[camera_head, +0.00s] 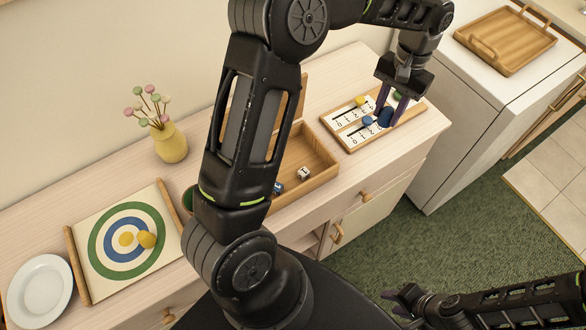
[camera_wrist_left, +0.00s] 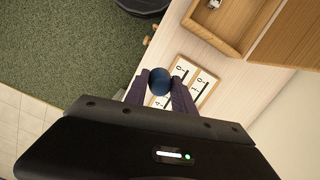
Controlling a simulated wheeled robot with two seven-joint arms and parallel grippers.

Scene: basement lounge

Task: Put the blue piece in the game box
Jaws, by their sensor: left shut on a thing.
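My left gripper (camera_head: 392,108) is at the wooden score board (camera_head: 421,117) on the right of the cabinet top. Its purple fingers are shut on a blue piece (camera_head: 385,117). In the left wrist view the blue piece (camera_wrist_left: 159,81) shows round between the fingertips, over or beside the board; any gap beneath it is unclear. The open wooden game box (camera_head: 322,177) lies left of the board, partly behind my left arm. It holds a white die (camera_head: 303,173) and a blue die (camera_head: 278,187). My right gripper (camera_head: 401,303) is low at the right, away from the cabinet; its finger opening is unclear.
Another blue piece (camera_head: 368,121), a yellow piece (camera_head: 361,100) and a green piece (camera_head: 398,95) are at the board. A yellow vase (camera_head: 170,144), a target board (camera_head: 103,267) and a white plate (camera_head: 40,290) stand left. A wooden tray (camera_head: 505,40) lies on the white unit.

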